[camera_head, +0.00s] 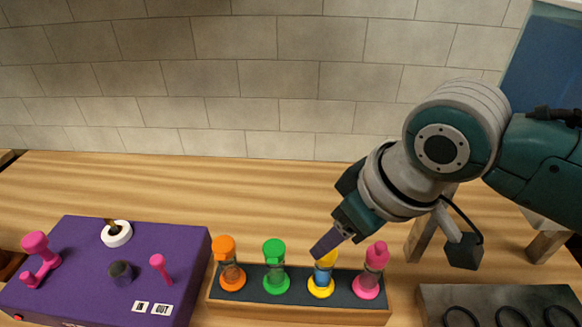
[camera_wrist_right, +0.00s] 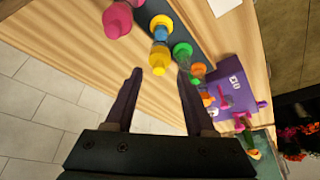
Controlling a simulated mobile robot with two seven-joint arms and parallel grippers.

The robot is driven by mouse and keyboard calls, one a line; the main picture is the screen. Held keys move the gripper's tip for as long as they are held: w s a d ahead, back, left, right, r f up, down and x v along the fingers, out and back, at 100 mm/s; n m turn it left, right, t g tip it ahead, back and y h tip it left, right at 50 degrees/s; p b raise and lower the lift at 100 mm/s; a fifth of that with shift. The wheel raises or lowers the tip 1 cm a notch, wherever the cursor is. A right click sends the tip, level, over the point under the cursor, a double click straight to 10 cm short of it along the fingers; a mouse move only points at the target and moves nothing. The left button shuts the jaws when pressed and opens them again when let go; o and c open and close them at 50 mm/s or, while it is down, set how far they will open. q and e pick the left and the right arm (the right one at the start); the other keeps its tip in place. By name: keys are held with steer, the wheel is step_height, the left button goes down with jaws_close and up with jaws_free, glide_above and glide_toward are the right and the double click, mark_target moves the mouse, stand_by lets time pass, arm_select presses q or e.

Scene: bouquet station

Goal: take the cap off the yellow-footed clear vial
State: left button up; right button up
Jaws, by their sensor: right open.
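The yellow-footed clear vial (camera_head: 321,284) stands upright in the wooden rack (camera_head: 300,316), between the green-footed and pink-footed vials. Blue shows inside it. Its yellow cap (camera_head: 330,257) is on top, partly hidden by my right gripper (camera_head: 326,247) in the head view. In the right wrist view the yellow cap (camera_wrist_right: 160,56) lies in line with the gap between the fingertips of my right gripper (camera_wrist_right: 160,74). The jaws are open and empty. I cannot tell whether the fingertips reach down beside the cap. My left gripper is not in view.
Orange (camera_head: 229,264), green (camera_head: 275,266) and pink (camera_head: 370,270) capped vials share the rack closely. A purple station (camera_head: 80,247) stands at left, a dark panel with rings (camera_head: 500,296) at right. The table behind the rack is clear.

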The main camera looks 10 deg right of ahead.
mark_target(331, 257)
steer(key=shift+x, duration=1.2)
steer(key=shift+c, duration=0.4)
jaws_close()
